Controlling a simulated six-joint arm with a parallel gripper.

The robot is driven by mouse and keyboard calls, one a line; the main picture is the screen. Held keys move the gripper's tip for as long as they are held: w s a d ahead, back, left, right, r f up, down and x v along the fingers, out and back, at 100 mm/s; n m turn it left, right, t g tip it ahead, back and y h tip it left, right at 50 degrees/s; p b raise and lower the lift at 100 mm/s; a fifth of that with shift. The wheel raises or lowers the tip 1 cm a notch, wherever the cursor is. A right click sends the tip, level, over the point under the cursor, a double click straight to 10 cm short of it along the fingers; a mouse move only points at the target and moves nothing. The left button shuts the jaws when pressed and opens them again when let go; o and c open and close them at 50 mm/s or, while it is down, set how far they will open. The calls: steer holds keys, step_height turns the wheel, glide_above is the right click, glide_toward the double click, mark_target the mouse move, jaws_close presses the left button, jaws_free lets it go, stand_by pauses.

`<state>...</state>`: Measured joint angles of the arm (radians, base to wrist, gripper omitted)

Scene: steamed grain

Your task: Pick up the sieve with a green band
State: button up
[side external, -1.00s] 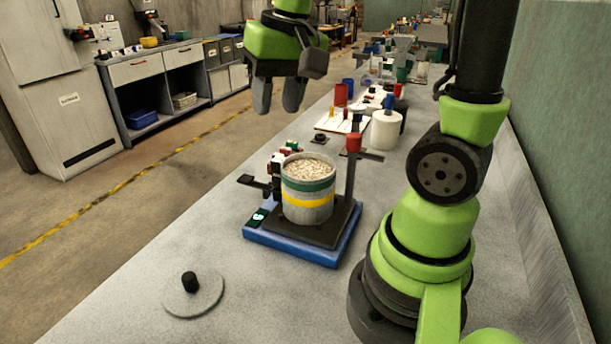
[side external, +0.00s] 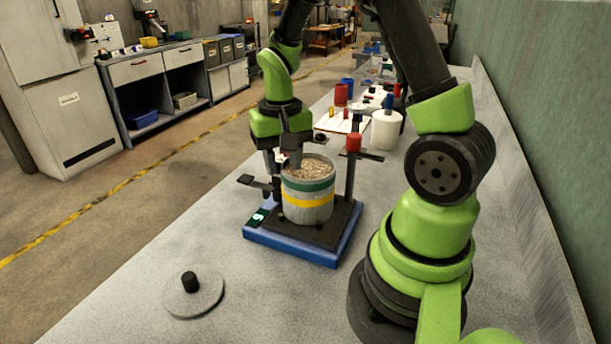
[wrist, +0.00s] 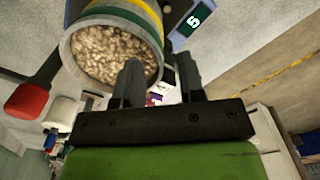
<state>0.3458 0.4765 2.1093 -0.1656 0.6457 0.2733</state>
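The sieve with a green band (side external: 318,187) is the upper part of a round grey stack holding pale grain. A part with a yellow band (side external: 318,201) is below it. The stack stands upright on a dark plate over a blue base (side external: 290,245). My gripper (side external: 284,163) is at the sieve's left rim, fingers down. In the wrist view my gripper (wrist: 158,65) is open, with a gap between its fingers. One finger overlaps the grain (wrist: 105,52); the other appears outside the wall. Whether either touches the sieve I cannot tell.
A post with a red knob (side external: 353,143) rises right of the stack. A black paddle-like arm (side external: 252,182) sticks out at left. A round lid with a black knob (side external: 207,297) lies on the bench in front. A white container (side external: 386,131) stands behind. The front bench is mostly clear.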

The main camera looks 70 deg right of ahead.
step_height(320, 180, down, 2)
steer(key=shift+f, duration=0.15)
jaws_close()
